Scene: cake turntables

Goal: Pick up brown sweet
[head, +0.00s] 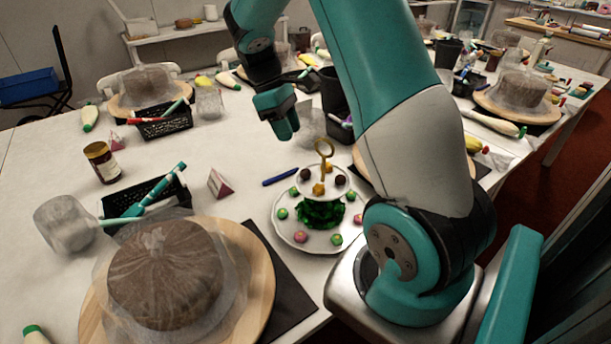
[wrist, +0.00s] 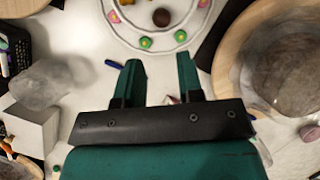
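Two dark brown sweets sit on the small upper plate of a two-tier stand (head: 290,235): one brown sweet (head: 305,174) at the left and another (head: 340,180) at the right, with yellow-orange sweets near them. In the wrist view a brown sweet (wrist: 161,17) shows at the top, on the stand's plates (wrist: 122,32). My gripper (head: 286,130) hangs above the table, behind and left of the stand, apart from it. In the wrist view my gripper (wrist: 158,65) has its two fingers spread with nothing between them.
Green and pink sweets lie on the lower plate around a green glass piece (head: 322,213). A gold ring handle (head: 324,149) rises from the stand's top. A blue pen (head: 281,176) lies beside it. A wrapped cake (head: 165,275) stands front left, and a black bin (head: 335,100) stands behind.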

